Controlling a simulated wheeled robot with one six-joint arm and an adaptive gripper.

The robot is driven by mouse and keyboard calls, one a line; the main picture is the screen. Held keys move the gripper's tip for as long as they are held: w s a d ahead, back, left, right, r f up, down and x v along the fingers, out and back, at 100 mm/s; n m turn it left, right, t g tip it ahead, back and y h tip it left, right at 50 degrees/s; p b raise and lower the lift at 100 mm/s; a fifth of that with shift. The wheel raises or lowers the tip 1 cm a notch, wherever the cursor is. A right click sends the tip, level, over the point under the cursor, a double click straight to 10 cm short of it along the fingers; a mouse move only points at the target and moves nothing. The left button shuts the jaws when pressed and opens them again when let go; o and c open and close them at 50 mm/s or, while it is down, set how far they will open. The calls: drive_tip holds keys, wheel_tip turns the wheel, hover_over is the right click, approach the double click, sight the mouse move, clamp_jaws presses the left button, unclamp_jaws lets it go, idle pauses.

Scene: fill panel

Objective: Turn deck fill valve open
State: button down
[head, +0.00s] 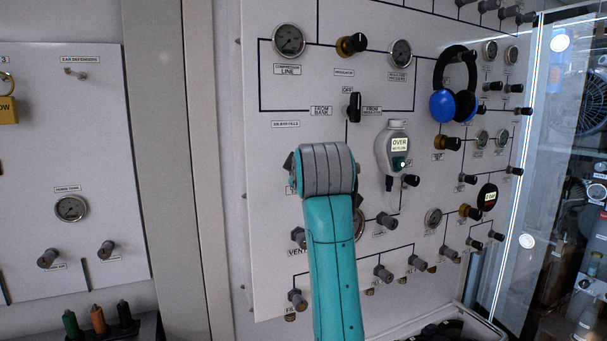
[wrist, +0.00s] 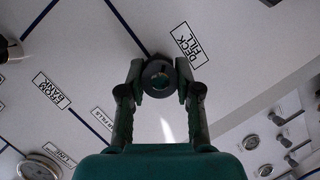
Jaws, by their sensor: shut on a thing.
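The deck fill valve's dark round knob (wrist: 157,82) shows in the wrist view, beside the DECK FILL label (wrist: 188,46) on the white panel. My gripper (wrist: 160,72) is shut on this knob, with one finger on each side. Which way the valve is turned cannot be told from this end-on view. In the head view my teal arm covers the deck fill valve and my gripper.
On the white panel (head: 270,200), a black selector knob (head: 354,107), a grey hanging device (head: 396,150) and blue headphones (head: 452,95) surround my arm. Several small valves and gauges lie lower right. A glass cabinet (head: 555,170) stands at right.

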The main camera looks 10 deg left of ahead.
drive_tip(key=shift+f+n+t, duration=0.2)
drive_tip(key=shift+n+t, duration=0.5)
drive_tip(key=shift+n, duration=0.9)
drive_tip(key=shift+h, duration=0.3)
drive_tip(key=c, duration=0.8)
unclamp_jaws()
drive_tip(key=shift+r, duration=0.1)
drive_tip(key=v, duration=1.2)
drive_tip(key=shift+f, duration=0.2)
